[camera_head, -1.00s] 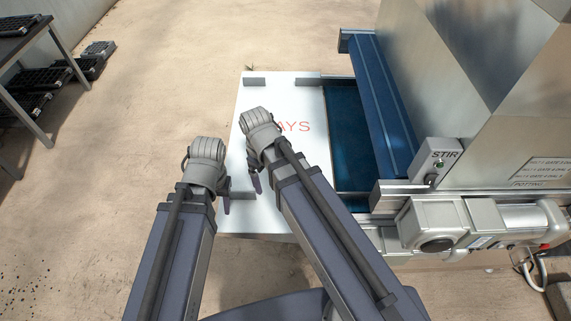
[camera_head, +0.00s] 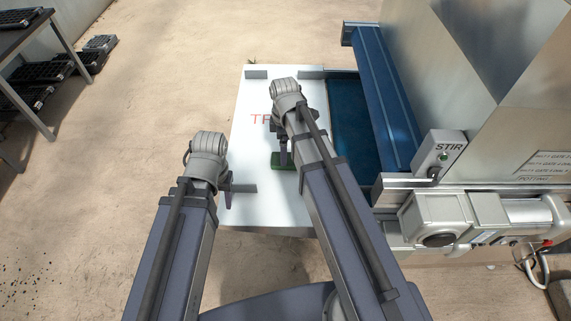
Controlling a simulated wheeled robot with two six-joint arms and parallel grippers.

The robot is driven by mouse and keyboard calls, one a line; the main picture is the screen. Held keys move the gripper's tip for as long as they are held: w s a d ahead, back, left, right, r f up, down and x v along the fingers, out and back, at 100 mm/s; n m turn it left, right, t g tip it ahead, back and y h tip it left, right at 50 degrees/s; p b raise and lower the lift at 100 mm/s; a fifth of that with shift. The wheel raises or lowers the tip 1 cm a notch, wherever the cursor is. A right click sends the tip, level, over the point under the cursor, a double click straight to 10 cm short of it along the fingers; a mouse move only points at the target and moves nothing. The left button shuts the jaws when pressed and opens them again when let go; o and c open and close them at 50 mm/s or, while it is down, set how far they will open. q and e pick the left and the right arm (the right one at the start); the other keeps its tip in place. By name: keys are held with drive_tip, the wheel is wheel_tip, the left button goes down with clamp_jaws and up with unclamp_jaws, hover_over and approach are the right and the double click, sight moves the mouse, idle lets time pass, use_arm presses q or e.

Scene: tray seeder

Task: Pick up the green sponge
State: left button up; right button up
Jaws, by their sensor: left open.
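The green sponge (camera_head: 276,165) lies on the white board (camera_head: 262,212), partly hidden behind my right arm. My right gripper (camera_head: 283,158) is over the sponge, its fingers pointing down at it. The arm covers much of this gripper, so I cannot tell whether its jaws are apart or touch the sponge. My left gripper (camera_head: 228,196) is open and empty at the board's left edge, to the left of the sponge.
A blue bed (camera_head: 345,105) and a steel machine with a STIR switch box (camera_head: 437,155) stand to the right of the board. Low metal stops (camera_head: 245,188) sit on the board. A table with black trays (camera_head: 30,70) is at far left.

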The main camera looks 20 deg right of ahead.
use_arm(q)
drive_tip(key=shift+f+b, duration=2.6)
drive_tip(key=shift+f, duration=0.15)
use_arm(e)
drive_tip(key=shift+w+d+f, duration=0.1)
drive_tip(key=shift+w+f, duration=0.05)
drive_tip(key=shift+f, duration=1.25)
drive_tip(key=shift+w+d+f, duration=0.1)
drive_tip(key=shift+w+f, duration=0.05)
drive_tip(key=shift+f, duration=1.2)
use_arm(q)
drive_tip(key=shift+r, duration=0.1)
use_arm(e)
drive_tip(key=shift+r, duration=0.1)
drive_tip(key=shift+c, duration=0.4)
drive_tip(key=c, duration=1.3)
drive_tip(key=shift+o, duration=0.2)
use_arm(q)
drive_tip(key=shift+r, duration=0.1)
use_arm(e)
drive_tip(key=shift+r, duration=0.1)
use_arm(q)
wheel_tip(320, 180, up, 10)
drive_tip(key=p, duration=1)
use_arm(e)
wheel_tip(320, 180, up, 10)
